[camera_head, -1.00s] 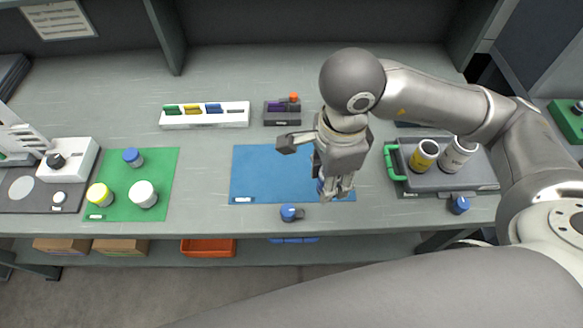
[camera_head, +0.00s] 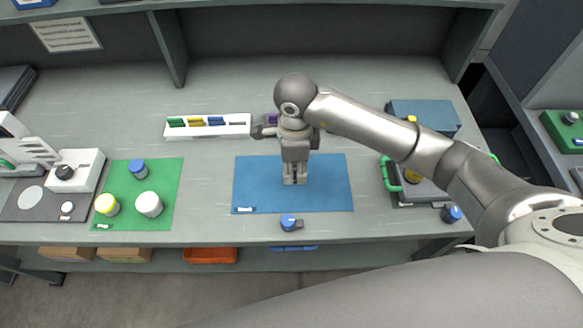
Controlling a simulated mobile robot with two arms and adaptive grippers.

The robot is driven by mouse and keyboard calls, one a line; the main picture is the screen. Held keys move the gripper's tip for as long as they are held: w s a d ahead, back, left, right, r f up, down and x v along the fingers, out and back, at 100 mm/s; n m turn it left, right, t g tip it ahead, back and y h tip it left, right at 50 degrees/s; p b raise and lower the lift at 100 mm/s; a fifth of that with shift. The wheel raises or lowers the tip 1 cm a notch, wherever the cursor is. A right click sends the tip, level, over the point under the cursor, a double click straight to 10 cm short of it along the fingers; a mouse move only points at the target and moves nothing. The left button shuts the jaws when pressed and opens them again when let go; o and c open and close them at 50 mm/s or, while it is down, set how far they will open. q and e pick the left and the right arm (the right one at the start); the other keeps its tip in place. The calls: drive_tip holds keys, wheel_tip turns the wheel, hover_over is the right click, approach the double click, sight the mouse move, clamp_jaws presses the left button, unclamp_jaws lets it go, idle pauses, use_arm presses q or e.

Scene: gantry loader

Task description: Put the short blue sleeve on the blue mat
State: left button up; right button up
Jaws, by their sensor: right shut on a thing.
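The blue mat (camera_head: 255,185) lies flat in the middle of the bench, with a small white label at its front left corner. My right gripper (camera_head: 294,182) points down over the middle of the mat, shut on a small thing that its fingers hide. I cannot make out that thing's colour or shape, or whether it touches the mat. A short blue-topped cylinder (camera_head: 289,221) sits just in front of the mat near the bench edge. Another blue-topped cylinder (camera_head: 138,169) stands on the green mat. A third blue-topped piece (camera_head: 452,213) is at the right. My left gripper is not in view.
A white rack (camera_head: 208,132) stands behind the blue mat. A grey tray with green handles (camera_head: 389,174) is at the right, partly behind my arm. Bare bench separates the mats.

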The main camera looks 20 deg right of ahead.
drive_tip(key=shift+w+a+f, duration=0.1)
drive_tip(key=shift+w+f, duration=0.3)
drive_tip(key=shift+f, duration=0.05)
drive_tip(key=f+p, duration=0.2)
drive_tip(key=shift+w+a+f, duration=0.1)
drive_tip(key=shift+w+f, duration=0.1)
drive_tip(key=shift+f, duration=0.55)
drive_tip(key=shift+f, duration=0.1)
drive_tip(key=shift+f, duration=0.15)
drive_tip(key=o, duration=1.2)
drive_tip(key=shift+c, duration=0.2)
